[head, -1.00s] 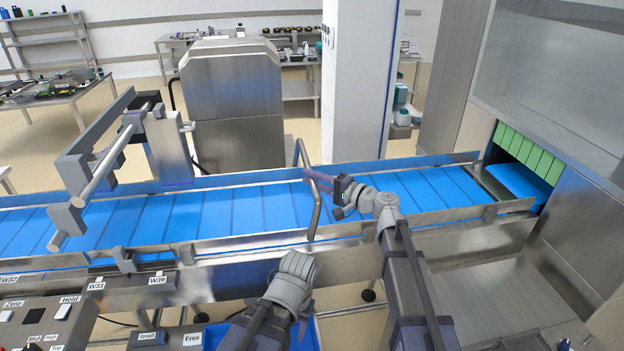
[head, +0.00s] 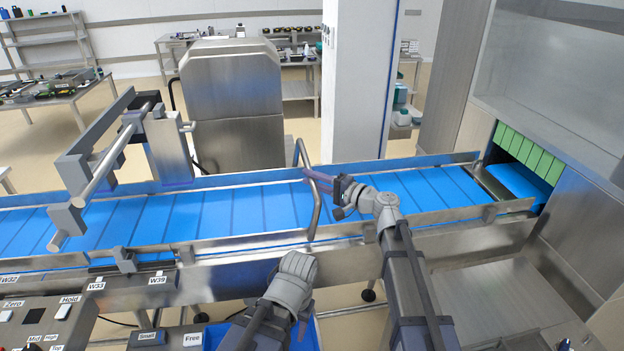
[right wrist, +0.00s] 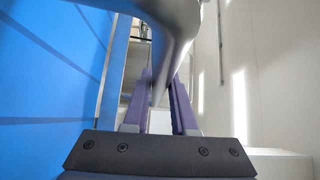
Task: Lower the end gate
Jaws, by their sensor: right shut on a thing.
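The end gate looks to be the bent grey metal bar (head: 316,211) standing across the blue conveyor in the head view. Its far end rises by the far rail and its near end meets the near rail. My right gripper (head: 320,181) is shut on the bar's middle, coming from the right. In the right wrist view the purple fingers (right wrist: 161,102) close around the grey bar (right wrist: 172,40), which partly covers them.
The blue conveyor (head: 235,208) runs between low metal rails. A sensor frame (head: 118,150) straddles it on the left. Green strips (head: 529,154) hang at the machine opening on the right. A button panel (head: 45,325) lies at the lower left.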

